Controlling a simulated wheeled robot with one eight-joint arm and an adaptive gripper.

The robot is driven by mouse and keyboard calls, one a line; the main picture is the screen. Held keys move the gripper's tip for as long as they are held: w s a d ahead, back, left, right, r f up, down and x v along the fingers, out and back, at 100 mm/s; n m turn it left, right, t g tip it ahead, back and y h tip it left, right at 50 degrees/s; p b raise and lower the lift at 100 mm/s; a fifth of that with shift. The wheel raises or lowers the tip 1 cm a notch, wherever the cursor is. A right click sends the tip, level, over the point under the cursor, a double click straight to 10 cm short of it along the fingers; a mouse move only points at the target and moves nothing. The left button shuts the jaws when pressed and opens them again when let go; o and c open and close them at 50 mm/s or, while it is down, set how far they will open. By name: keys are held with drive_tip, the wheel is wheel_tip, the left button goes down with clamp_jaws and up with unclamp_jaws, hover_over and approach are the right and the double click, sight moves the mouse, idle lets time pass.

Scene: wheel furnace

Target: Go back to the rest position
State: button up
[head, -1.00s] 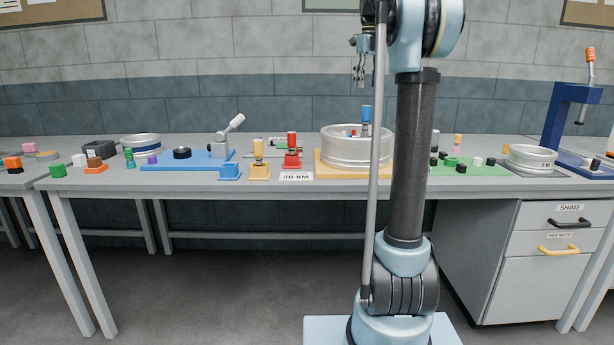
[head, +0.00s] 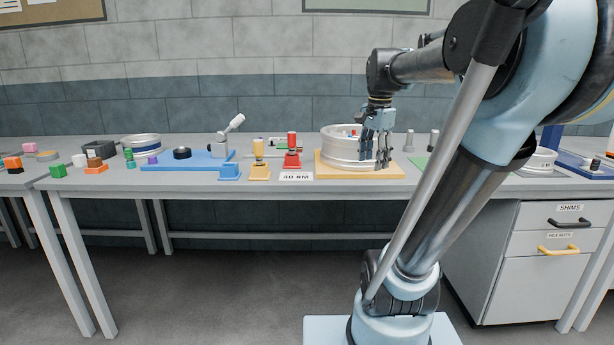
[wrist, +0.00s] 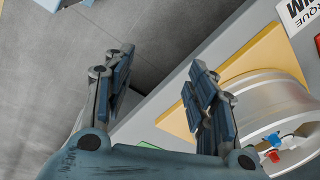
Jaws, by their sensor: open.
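My gripper (head: 376,147) is open, fingers pointing down, in front of the right side of the silver wheel (head: 342,153) in the head view. In the wrist view my gripper (wrist: 160,95) shows its two fingers spread wide with nothing between them. Between them lie the bench's front edge and the grey floor. The silver wheel (wrist: 262,108) is to the right of the fingers in the wrist view, on its yellow board (wrist: 262,55). Coloured pieces sit inside the wheel. In the head view my arm hides part of the bench to the right.
A red tool (head: 291,152), a yellow tool (head: 258,160) and a "40 NM" sign (head: 296,177) stand left of the wheel. Farther left is a blue fixture (head: 195,160). A drawer cabinet (head: 555,245) is below the bench at right. The floor before the bench is clear.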

drive_tip(key=s+f+n, duration=0.6)
drive_tip(key=s+f, duration=0.2)
drive_tip(key=f, duration=0.3)
drive_tip(key=s+f+n, duration=0.6)
drive_tip(key=s+f, duration=0.1)
drive_tip(key=f, duration=0.4)
drive_tip(key=shift+s+a+f+n+t, duration=0.25)
drive_tip(key=shift+s+a+n+t, duration=0.05)
drive_tip(key=shift+s+a+t, duration=0.1)
drive_tip(key=shift+w+r, duration=0.1)
drive_tip(key=shift+c, duration=0.8)
